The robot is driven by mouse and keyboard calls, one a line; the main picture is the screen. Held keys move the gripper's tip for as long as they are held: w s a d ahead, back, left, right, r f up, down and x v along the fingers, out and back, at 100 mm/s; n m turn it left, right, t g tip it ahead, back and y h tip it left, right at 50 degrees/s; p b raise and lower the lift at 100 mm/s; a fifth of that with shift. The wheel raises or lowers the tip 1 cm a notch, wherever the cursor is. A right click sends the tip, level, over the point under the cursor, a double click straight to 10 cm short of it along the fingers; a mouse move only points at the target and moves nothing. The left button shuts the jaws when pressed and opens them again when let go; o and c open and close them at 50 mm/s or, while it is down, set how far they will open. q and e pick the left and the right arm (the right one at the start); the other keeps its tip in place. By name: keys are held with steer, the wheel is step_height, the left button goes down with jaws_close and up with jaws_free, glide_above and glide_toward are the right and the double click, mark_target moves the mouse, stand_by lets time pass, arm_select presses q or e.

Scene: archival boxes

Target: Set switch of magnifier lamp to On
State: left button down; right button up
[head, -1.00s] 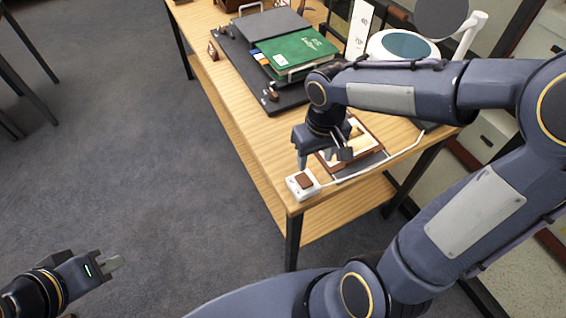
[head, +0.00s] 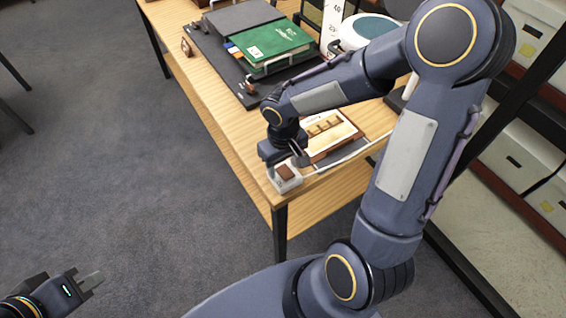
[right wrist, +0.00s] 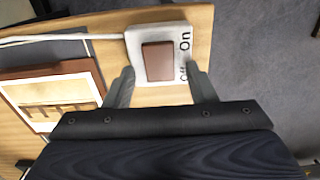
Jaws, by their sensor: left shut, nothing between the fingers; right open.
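The lamp switch is a small white box with a brown rocker, at the near corner of the table; the switch (head: 288,183) also shows in the right wrist view (right wrist: 157,62). There its "On" and "Off" labels run along the box's right side, "On" at top; the "Off" label is partly hidden by a finger. Which way the rocker is tipped I cannot tell. My right gripper (head: 285,163) is open at the switch, its fingertips (right wrist: 162,84) on either side of the box's lower part; contact is unclear. The magnifier lamp (head: 362,30) is partly hidden by my right arm. My left gripper (head: 92,281) is shut and empty, over the floor.
A white cord (head: 350,158) runs from the switch along the table (head: 232,130). A framed tray (head: 330,134) lies close behind the switch. A green folder (head: 270,45) lies on a dark board further back. Shelved boxes stand at right.

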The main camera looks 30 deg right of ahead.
steer(key=c, duration=1)
steer(key=shift+f+b, duration=0.1)
steer(key=shift+b, duration=0.3)
steer(key=t+b, duration=0.1)
steer(key=b, duration=0.1)
steer(key=t+b, duration=0.1)
steer(key=b, duration=0.2)
steer(key=shift+s+f+t, duration=0.1)
steer(key=shift+s+t, duration=0.2)
steer(key=shift+t, duration=0.1)
steer(key=shift+s+r+t+b, duration=0.1)
steer(key=shift+r+t+b, duration=0.2)
steer(key=shift+b, duration=0.3)
steer(key=o, duration=1)
